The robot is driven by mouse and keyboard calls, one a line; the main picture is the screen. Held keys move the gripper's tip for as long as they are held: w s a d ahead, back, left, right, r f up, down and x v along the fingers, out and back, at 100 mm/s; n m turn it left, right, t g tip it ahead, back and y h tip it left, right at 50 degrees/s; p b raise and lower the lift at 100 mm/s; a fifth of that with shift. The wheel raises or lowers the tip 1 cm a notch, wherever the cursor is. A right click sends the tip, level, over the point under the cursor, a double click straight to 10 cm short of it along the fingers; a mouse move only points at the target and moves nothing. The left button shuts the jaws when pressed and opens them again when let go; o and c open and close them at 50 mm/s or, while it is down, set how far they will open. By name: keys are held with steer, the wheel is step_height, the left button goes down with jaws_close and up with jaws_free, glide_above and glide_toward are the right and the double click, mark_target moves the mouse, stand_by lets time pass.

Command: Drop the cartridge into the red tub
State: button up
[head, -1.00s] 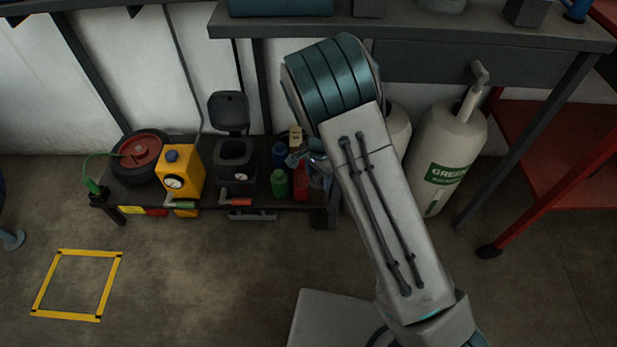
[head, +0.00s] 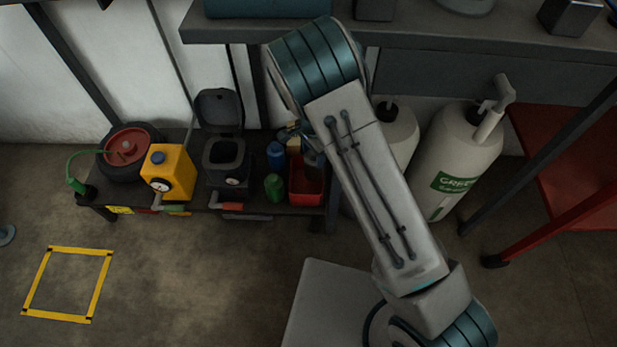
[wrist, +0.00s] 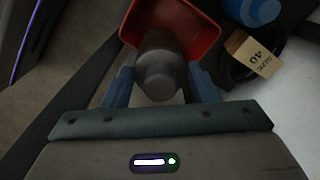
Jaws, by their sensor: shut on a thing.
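The red tub (head: 306,184) stands at the right end of the low dark bench in the head view, partly hidden by my arm. Its red wall also shows in the wrist view (wrist: 207,42). The cartridge (wrist: 160,78), a grey cylinder with a rounded near end, is between the blue fingers of my gripper (wrist: 161,82). My gripper is shut on it. In the wrist view the cartridge's far end overlaps the tub's opening. I cannot tell its exact height over the tub. In the head view my arm mostly hides the gripper, and I cannot make out the cartridge.
Beside the tub are a green can (head: 274,188) and a blue can (head: 276,155). A black open-lidded container (head: 226,160), a yellow canister (head: 168,172) and a red reel (head: 128,148) stand further left.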

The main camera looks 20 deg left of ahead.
steer(key=shift+s+a+f+b, duration=0.15)
steer(key=shift+a+f+b, duration=0.1)
steer(key=shift+f+b, duration=0.45)
step_height(320, 180, down, 4)
steer(key=b, duration=0.3)
steer(key=shift+f+b, duration=0.2)
steer(key=shift+b, duration=0.15)
steer(key=o, duration=1.5)
steer(key=shift+r, duration=0.15)
step_height(320, 180, up, 7)
steer(key=p, duration=0.3)
steer(key=shift+r, duration=0.15)
